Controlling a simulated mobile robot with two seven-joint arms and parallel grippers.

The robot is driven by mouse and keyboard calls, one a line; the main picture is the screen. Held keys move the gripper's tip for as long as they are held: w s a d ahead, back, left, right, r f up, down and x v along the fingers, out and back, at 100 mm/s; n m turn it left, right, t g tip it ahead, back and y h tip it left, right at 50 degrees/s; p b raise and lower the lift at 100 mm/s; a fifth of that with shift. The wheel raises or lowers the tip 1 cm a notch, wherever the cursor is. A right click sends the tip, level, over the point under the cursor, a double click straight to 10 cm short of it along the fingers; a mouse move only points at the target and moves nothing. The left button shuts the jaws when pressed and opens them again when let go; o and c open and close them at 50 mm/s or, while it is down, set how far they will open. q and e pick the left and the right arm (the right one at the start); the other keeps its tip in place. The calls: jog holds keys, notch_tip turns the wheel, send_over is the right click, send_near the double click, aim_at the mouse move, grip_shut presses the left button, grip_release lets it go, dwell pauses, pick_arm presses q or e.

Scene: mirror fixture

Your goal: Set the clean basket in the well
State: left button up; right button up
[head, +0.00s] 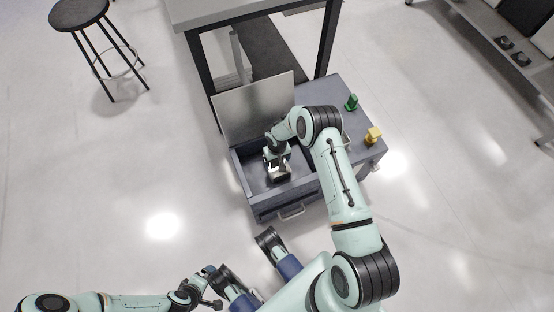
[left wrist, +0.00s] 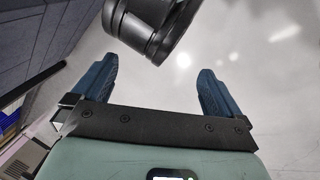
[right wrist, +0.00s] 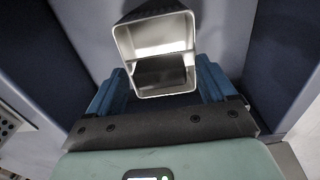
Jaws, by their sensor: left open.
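The well (head: 250,170) is an open dark compartment in the left part of a blue-grey cabinet, with a flat metallic panel upright behind it. My right gripper (head: 277,158) reaches down into the well opening. A square silvery metal basket (right wrist: 155,55) sits between its blue fingers, which appear closed on its sides. The basket also shows in the head view (head: 280,174), inside the well's outline; I cannot tell whether it touches the floor of the well. My left gripper (left wrist: 157,78) is open and empty, away from the well.
A green item (head: 351,102) and a yellow item (head: 374,135) stand on the cabinet top at the right. A table (head: 215,12) stands behind the cabinet and a stool (head: 77,14) at the far left.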

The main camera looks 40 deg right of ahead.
jog(key=shift+r, duration=0.2)
notch_tip(320, 180, up, 11)
jog(key=p, duration=0.3)
jog(key=s+a+f+y, duration=0.2)
jog(key=s+a, duration=0.4)
jog(key=a, duration=0.1)
jog(key=s+a+f+y, duration=0.1)
jog(key=s+a+f, duration=0.2)
jog(key=s+a, duration=0.35)
pick_arm(q)
jog(key=s+d+r+g, duration=0.1)
jog(key=s+d+r, duration=0.1)
jog(key=s+r, duration=0.1)
jog(key=shift+s+r+g+h, duration=0.3)
jog(key=shift+s+h, duration=0.1)
jog(key=shift+s, duration=0.3)
pick_arm(e)
jog(key=s+a, duration=0.3)
jog(key=s, duration=0.3)
jog(key=s+a+r, duration=0.1)
jog(key=s+a, duration=0.2)
jog(key=s, duration=0.3)
jog(key=shift+a+r+m, duration=0.25)
jog(key=shift+m, duration=0.05)
pick_arm(q)
jog(key=shift+d, duration=0.1)
pick_arm(e)
jog(key=shift+s+r, duration=0.1)
